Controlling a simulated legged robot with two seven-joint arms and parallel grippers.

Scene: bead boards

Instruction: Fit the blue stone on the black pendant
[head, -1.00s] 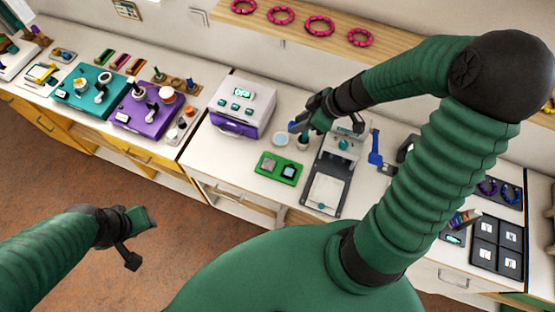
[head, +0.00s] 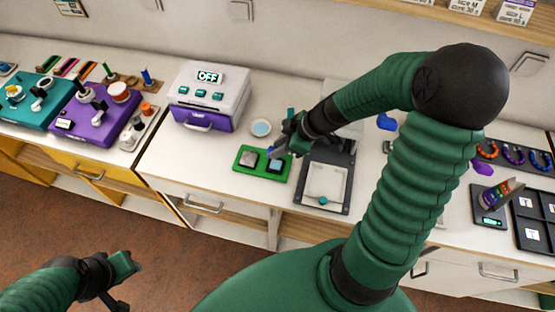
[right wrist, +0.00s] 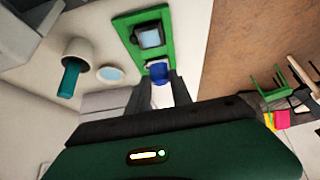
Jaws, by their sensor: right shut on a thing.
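The black pendant (head: 275,167) lies at the right end of a green tray (head: 242,166), with a grey pendant (head: 249,157) to its left. My left gripper (head: 118,282) hangs low at the left, over the floor, away from the bench.
A round dish (head: 261,128) and a cup with a teal stick (right wrist: 75,52) stand behind the tray. A grey plate device (head: 325,182) is close to its right. A white and purple machine reading OFF (head: 208,95) stands back left. Bare bench lies left of the tray.

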